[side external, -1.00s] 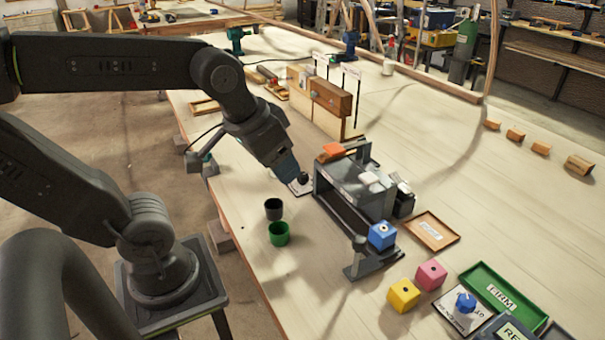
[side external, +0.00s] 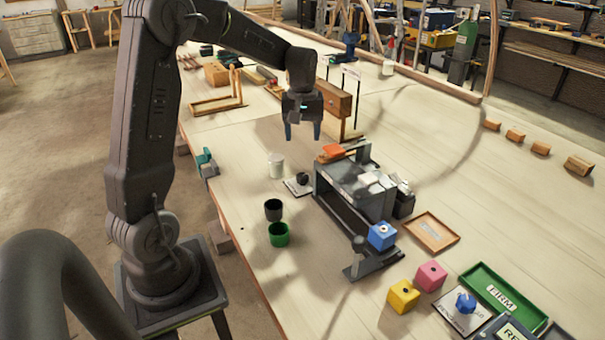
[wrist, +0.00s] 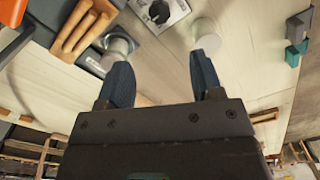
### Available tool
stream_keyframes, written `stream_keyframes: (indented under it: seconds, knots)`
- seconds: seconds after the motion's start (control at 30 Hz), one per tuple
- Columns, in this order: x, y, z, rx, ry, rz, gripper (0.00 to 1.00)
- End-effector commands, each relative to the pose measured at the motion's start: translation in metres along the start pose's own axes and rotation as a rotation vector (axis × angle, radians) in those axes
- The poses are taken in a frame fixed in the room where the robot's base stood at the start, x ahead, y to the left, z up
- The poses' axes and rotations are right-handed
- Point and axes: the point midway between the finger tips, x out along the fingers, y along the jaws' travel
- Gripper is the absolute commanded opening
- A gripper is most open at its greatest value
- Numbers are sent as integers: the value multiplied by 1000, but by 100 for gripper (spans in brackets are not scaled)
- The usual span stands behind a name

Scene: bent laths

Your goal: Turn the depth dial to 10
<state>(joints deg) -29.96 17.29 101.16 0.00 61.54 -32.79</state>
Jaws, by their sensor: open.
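A dial with a black knob (side external: 302,178) on a white plate (side external: 291,187) lies on the bench left of the dark metal machine. It also shows at the top of the wrist view, where the plate (wrist: 178,12) carries marks too small to read. A second dial, with a blue knob (side external: 465,302) on a pale plate, sits at the front right. I cannot read which is the depth dial, nor either setting. My gripper (side external: 302,136) points down above the bench, behind and well above the black knob. Its blue fingers (wrist: 162,78) are apart, with nothing between them.
A white cup (side external: 276,164) stands beside the black dial. Black (side external: 273,210) and green (side external: 279,234) cups stand nearer. The machine (side external: 350,195) and a wooden block on a stand (side external: 333,97) flank my gripper. Green tray (side external: 503,296) lies front right.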

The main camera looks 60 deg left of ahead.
Motion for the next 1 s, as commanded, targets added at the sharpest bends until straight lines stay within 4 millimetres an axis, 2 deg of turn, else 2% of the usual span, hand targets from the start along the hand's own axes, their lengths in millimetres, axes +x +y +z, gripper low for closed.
stream_keyframes:
  seconds: [0.3,0.53,0.73,1.0]
  knots:
    - [64,0,2,4,-5,-3,60]
    - [105,0,2,5,-4,-2,60]
    - [122,0,2,5,-2,0,60]
    - [126,0,1,5,0,1,60]
